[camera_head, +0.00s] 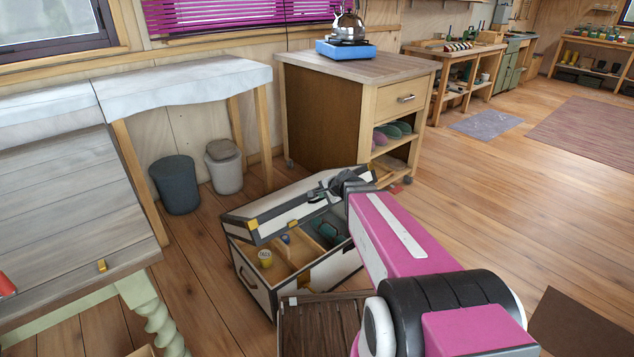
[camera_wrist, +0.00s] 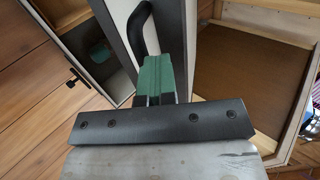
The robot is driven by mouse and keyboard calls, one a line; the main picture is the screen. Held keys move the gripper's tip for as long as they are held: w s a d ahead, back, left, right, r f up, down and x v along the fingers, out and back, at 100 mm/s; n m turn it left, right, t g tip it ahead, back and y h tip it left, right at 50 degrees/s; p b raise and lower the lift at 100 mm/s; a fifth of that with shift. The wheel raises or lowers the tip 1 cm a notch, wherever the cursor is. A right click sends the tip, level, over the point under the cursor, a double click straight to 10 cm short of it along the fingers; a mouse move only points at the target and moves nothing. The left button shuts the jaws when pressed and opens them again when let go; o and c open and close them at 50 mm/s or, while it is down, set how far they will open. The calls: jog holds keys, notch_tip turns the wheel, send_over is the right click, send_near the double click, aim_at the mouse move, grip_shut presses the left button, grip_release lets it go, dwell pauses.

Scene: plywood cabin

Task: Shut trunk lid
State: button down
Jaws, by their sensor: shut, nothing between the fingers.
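The trunk (camera_head: 325,270) is white with dark edging and stands on the floor. Its lid (camera_head: 290,216) is raised part way, hinged along the far side, and the inside shows. In the wrist view the green-padded fingers (camera_wrist: 155,75) are shut and empty, close beside a white, dark-edged panel (camera_wrist: 118,35). Whether they touch it I cannot tell.
A wooden cabinet (camera_head: 325,110) with a kettle (camera_head: 347,25) on top stands behind the trunk. Two bins (camera_head: 175,184) stand behind it to the left. A wooden table (camera_head: 60,200) is at the left. Open floor (camera_head: 480,200) lies to the right. A dark slatted crate (camera_head: 320,325) is in front.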

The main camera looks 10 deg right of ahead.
jog(key=s+d+f, duration=0.2)
jog(key=s+f, duration=0.1)
jog(key=f, duration=0.4)
jog(key=s+d+f, duration=0.2)
jog(key=f, duration=0.6)
jog(key=s+d+f, duration=0.2)
jog(key=s+f, duration=0.1)
jog(key=f, duration=0.5)
jog(key=shift+s, duration=0.35)
jog(key=shift+f, duration=0.1)
